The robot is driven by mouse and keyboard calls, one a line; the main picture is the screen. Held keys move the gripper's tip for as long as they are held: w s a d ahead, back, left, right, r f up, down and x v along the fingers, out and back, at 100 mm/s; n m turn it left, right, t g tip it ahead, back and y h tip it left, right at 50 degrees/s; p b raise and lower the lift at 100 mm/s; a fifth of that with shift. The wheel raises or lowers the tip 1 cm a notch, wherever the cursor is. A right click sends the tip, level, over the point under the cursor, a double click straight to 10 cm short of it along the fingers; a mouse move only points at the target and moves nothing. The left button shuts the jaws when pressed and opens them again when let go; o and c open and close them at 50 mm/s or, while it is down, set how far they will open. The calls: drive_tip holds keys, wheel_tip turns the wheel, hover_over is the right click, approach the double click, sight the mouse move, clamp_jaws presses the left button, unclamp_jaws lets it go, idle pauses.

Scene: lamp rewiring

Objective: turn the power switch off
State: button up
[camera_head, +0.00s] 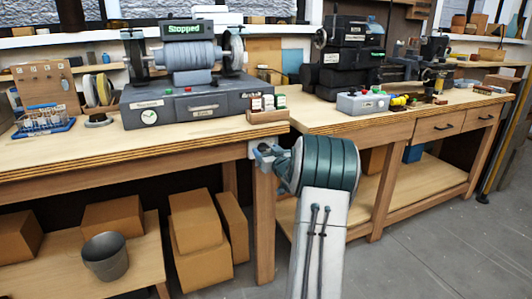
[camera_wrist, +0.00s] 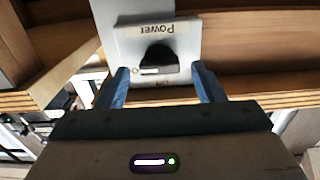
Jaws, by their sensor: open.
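The power switch is a dark rounded knob (camera_wrist: 158,60) on a pale plate (camera_wrist: 128,45), in the wrist view. The plate carries the word "Power", which appears upside down. A small white mark shows at the knob's lower left; small lettering below the knob is too small to read. My gripper (camera_wrist: 160,72) is open, with one blue finger on each side of the knob and a gap to each. Whether the fingertips reach past the knob in depth cannot be told. In the head view, my arm covers much of the area by the left bench's right front leg.
The left bench (camera_head: 60,166) holds a grey machine (camera_head: 190,103) with a display reading "Stopped". A right bench (camera_head: 400,116) stands beyond it. Cardboard boxes (camera_head: 197,222) and a grey bucket (camera_head: 105,257) sit low under the left bench. Floor at right is clear.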

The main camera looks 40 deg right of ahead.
drive_tip(key=shift+w+d, duration=0.15)
drive_tip(key=shift+w, duration=0.5)
drive_tip(key=c, duration=1)
